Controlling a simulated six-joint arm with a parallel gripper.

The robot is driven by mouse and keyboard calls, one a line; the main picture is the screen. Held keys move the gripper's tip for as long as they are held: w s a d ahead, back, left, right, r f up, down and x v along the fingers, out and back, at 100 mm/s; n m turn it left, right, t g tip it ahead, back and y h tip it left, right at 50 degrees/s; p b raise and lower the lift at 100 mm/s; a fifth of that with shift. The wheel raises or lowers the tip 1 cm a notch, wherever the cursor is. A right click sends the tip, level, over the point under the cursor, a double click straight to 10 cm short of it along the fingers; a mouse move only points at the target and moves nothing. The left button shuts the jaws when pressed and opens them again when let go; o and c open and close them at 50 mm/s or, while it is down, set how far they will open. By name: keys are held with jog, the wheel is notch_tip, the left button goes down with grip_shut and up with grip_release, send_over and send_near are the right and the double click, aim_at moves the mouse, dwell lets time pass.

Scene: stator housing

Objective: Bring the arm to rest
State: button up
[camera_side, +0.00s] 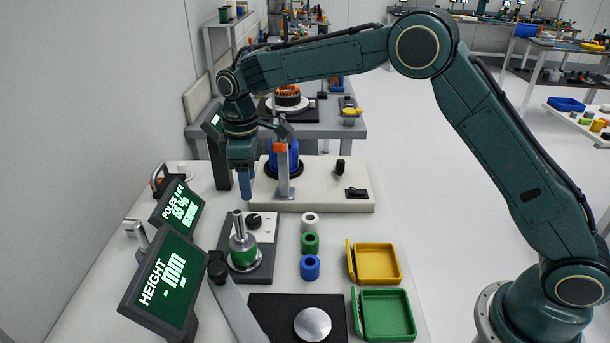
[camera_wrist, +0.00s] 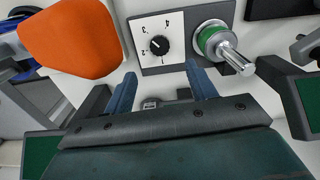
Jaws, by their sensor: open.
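My gripper (camera_side: 246,196) hangs pointing down over the back left of the white bench in the side view, jaws open. In the wrist view its two blue fingers (camera_wrist: 161,75) stand apart with nothing held between them. A blue housing (camera_side: 270,158) stands on a white base plate (camera_side: 325,195), to the right of my gripper and apart from it. A grey post with an orange head (camera_side: 280,147) stands in front of the housing and partly hides it. The orange head (camera_wrist: 70,38) looms large at the upper left in the wrist view.
A green ring (camera_side: 243,257) sits on a spindle beside a dial (camera_side: 254,221). White (camera_side: 310,220), green (camera_side: 310,243) and blue (camera_side: 310,267) rings stand in a row. Yellow (camera_side: 398,262) and green (camera_side: 410,318) trays lie right. Screens (camera_side: 165,280) line the left edge.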

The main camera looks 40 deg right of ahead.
jog(key=s+r, duration=0.7)
jog(key=s+d+r+m+t, duration=0.35)
jog(key=s+d+r, duration=0.45)
jog(key=s, duration=0.3)
jog(key=s+d+f+m+t, duration=0.1)
jog(key=s+d+m, duration=0.2)
jog(key=s, duration=0.6)
jog(key=s+d+f+m+t, duration=0.1)
jog(key=s+d+m, duration=0.2)
jog(key=s, duration=0.6)
jog(key=shift+s+d, duration=0.3)
jog(key=shift+d, duration=0.5)
dwell(1.3)
